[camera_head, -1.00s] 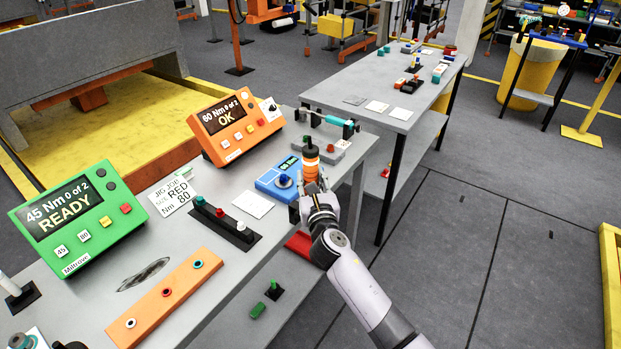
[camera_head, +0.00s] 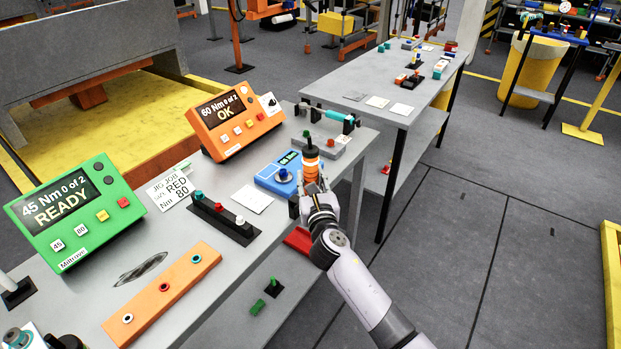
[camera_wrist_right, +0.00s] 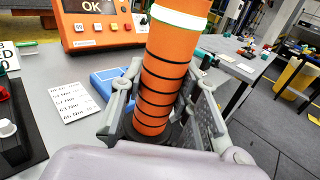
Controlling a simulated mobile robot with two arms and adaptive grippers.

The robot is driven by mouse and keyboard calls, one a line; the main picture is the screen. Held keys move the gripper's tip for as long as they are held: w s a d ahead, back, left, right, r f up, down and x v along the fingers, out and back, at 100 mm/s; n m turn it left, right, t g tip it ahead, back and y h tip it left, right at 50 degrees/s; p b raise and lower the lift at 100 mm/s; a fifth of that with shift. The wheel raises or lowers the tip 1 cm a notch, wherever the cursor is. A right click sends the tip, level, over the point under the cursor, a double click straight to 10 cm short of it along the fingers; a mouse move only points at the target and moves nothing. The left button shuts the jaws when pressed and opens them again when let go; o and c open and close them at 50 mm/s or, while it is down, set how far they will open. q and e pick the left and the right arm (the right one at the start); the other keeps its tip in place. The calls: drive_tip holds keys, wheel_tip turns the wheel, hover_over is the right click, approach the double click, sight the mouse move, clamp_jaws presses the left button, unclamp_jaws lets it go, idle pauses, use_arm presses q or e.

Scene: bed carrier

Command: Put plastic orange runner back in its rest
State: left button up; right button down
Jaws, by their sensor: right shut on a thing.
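The orange runner (camera_head: 311,163) is an upright orange cylinder with black rings and a pale band near its top. It stands at the right edge of the grey bench. My right gripper (camera_head: 318,190) is shut on it from the front right. In the right wrist view the runner (camera_wrist_right: 165,80) rises between both fingers of the gripper (camera_wrist_right: 160,118), leaning slightly right in the picture. Its lower end is at a dark round base (camera_wrist_right: 172,135), partly hidden by the fingers; I cannot tell whether it is seated there. My left gripper does not show.
A blue device (camera_head: 277,178) is just left of the runner. An orange controller (camera_head: 235,118) and a green one (camera_head: 75,212) stand on the bench (camera_head: 200,258). A red tray (camera_head: 299,240) sits below the gripper.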

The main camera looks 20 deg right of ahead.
drive_tip(key=shift+f+b, duration=0.85)
drive_tip(key=shift+f, duration=0.05)
drive_tip(key=c, duration=1.2)
unclamp_jaws()
drive_tip(key=shift+c, duration=0.2)
drive_tip(key=shift+o, duration=0.6)
drive_tip(key=shift+f, duration=0.1)
drive_tip(key=shift+f, duration=0.2)
drive_tip(key=s+a, duration=0.1)
drive_tip(key=s, duration=1.1)
drive_tip(key=shift+a+r, duration=0.2)
drive_tip(key=shift+a, duration=0.05)
